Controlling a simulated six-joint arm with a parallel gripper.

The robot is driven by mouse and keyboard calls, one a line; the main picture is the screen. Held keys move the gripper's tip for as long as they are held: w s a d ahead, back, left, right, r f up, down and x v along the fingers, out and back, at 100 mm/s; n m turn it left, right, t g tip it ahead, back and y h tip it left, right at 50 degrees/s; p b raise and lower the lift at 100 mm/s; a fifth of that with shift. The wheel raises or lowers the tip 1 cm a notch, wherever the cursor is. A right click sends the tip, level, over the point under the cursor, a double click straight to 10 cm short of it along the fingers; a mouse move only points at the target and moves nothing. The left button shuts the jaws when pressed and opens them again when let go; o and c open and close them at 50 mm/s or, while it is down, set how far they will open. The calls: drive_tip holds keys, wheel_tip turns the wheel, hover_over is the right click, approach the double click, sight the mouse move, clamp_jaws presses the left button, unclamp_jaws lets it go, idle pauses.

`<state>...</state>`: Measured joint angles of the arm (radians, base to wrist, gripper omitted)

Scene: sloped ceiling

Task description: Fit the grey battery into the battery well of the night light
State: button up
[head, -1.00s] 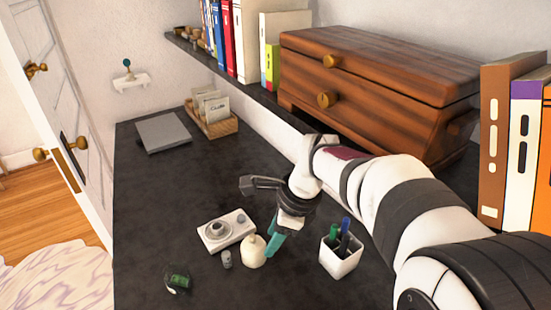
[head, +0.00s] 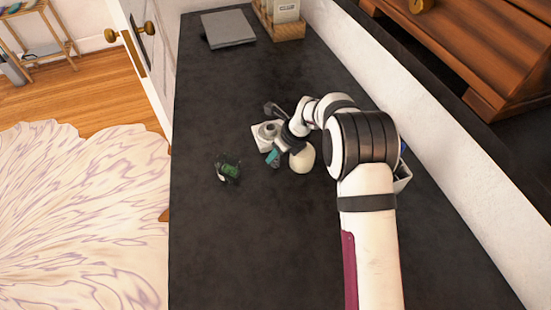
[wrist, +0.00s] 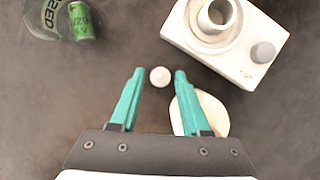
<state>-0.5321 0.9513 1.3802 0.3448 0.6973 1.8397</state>
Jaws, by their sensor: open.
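The grey battery (wrist: 160,77) stands on end on the dark desk, seen from above as a small pale disc in the wrist view. My gripper (wrist: 160,71) is open, its two teal fingers either side of the battery in that view; whether they touch it I cannot tell. The night light (wrist: 282,40) is a white box with a round open well and a grey knob, up and right of the fingers. In the head view the night light (head: 262,142) is partly covered by my gripper (head: 275,157), and the battery is hidden.
A green battery (wrist: 82,22) lies in a clear dish marked "USED". A grey flat box (head: 228,28) is farther back. The desk's near left is clear.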

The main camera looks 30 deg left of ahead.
drive_tip(key=shift+a+f, duration=0.1)
drive_tip(key=shift+f, duration=0.15)
clamp_jaws()
drive_tip(key=shift+r, duration=0.1)
wheel_tip(320, 180, up, 9)
drive_tip(key=w+d+r+m+t, duration=0.2)
drive_tip(key=w+d+r+m, duration=0.3)
drive_tip(key=w, duration=0.4)
drive_tip(key=shift+n, duration=0.4)
drive_tip(key=a+f, duration=0.2)
drive_tip(key=a, duration=0.1)
drive_tip(key=a+f, duration=0.2)
drive_tip(key=a, duration=0.2)
drive_tip(key=s+a+f, duration=0.1)
drive_tip(key=a+f, duration=0.2)
drive_tip(key=shift+a, duration=0.25)
drive_tip(key=shift+f, duration=1.95)
